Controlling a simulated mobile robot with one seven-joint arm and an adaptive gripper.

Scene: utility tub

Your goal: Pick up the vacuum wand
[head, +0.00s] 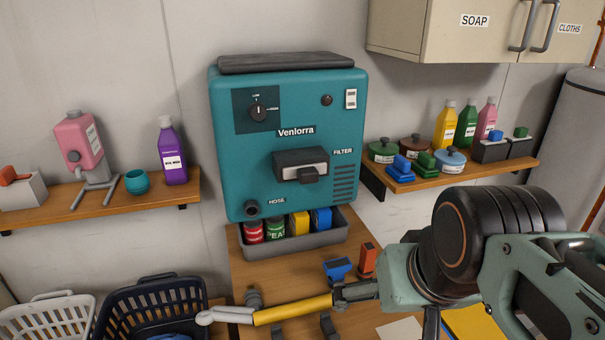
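The vacuum wand (293,310) is a yellow tube with a pale, hooked end at its left and a dark section at its right. It lies nearly level over the wooden bench in the lower middle of the head view. Two dark clips show just in front of it. My gripper (392,288) comes in from the right and meets the wand's dark right end in the picture. Its fingers are hard to make out against my own arm, so I cannot tell whether they touch or close on the wand.
A teal vacuum unit (290,125) stands behind, above a grey tray (297,242) of cans. A blue item (337,268) and an orange item (367,259) stand behind the wand. Baskets (150,308) sit at lower left. Shelves (105,205) with bottles flank the unit.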

